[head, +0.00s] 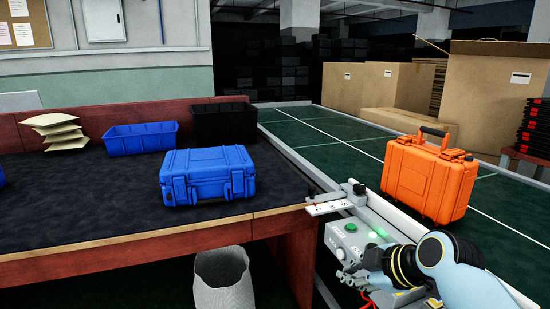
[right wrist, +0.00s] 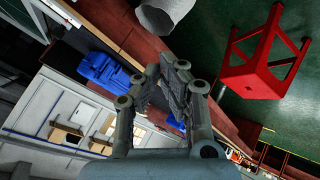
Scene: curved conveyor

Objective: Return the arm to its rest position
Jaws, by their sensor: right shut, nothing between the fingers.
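My right gripper (head: 352,277) is low at the front right of the head view, over a grey control box (head: 350,238) with a green button and a green light. In the right wrist view the fingers (right wrist: 166,78) are shut with nothing between them. The right arm comes in from the lower right. An orange case (head: 430,178) stands upright on the green conveyor (head: 315,140), apart from the gripper. A blue case (head: 208,176) lies on the dark-topped table (head: 80,215). My left gripper is not in view.
A blue bin (head: 140,138), a black bin (head: 224,123) and stacked pale packets (head: 57,131) are on the table. A grey basket (head: 223,280) stands before it. Cardboard boxes (head: 495,95) stand beyond the conveyor. A red stool (right wrist: 255,75) shows in the right wrist view.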

